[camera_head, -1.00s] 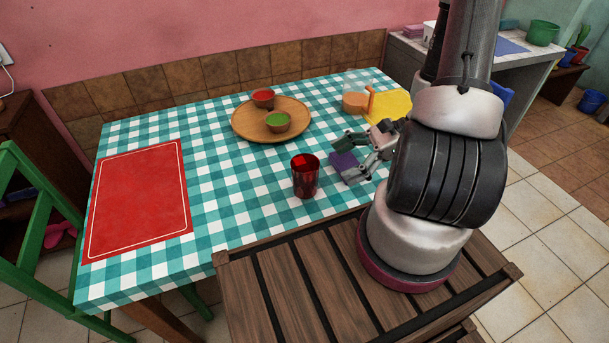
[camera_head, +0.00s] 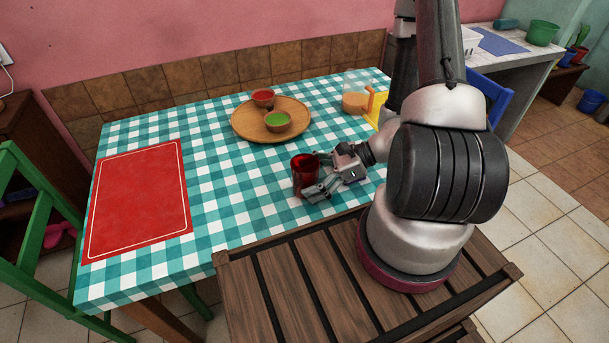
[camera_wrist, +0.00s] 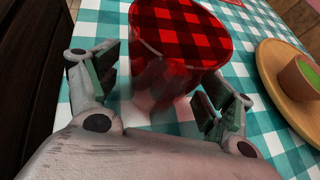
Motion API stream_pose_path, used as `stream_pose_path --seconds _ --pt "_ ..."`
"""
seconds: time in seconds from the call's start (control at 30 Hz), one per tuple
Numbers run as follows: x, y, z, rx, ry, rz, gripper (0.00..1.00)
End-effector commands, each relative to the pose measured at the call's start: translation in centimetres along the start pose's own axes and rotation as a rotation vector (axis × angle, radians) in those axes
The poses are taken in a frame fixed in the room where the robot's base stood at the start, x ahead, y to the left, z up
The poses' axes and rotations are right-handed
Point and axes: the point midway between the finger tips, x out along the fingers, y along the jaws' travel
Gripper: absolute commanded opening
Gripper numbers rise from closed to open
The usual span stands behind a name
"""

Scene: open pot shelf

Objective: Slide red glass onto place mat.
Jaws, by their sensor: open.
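The red glass (camera_head: 303,174) stands upright on the checkered tablecloth near the table's front edge. The red place mat (camera_head: 138,198) with a pale border line lies flat at the table's left end, well to the left of the glass. My gripper (camera_head: 316,174) is low over the table at the right side of the glass, with its fingers pointing left toward it. In the wrist view, the red glass (camera_wrist: 178,35) is just ahead, and the open fingers (camera_wrist: 160,95) are spread to either side of its near part. I cannot tell whether either finger touches it.
A pitcher (camera_head: 356,98) stands at the back right. The cloth (camera_head: 225,200) between glass and mat is clear.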

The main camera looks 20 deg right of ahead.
Motion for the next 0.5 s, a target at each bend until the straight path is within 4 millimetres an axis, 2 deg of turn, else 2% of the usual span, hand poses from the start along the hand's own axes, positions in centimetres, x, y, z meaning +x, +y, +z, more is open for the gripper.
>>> stream_pose_path --seconds 0.37,0.5 --pt "0.38 -0.03 0.01 0.000 0.000 -0.001 0.80" --pt "0.37 -0.03 0.01 0.000 0.000 -0.001 0.54"
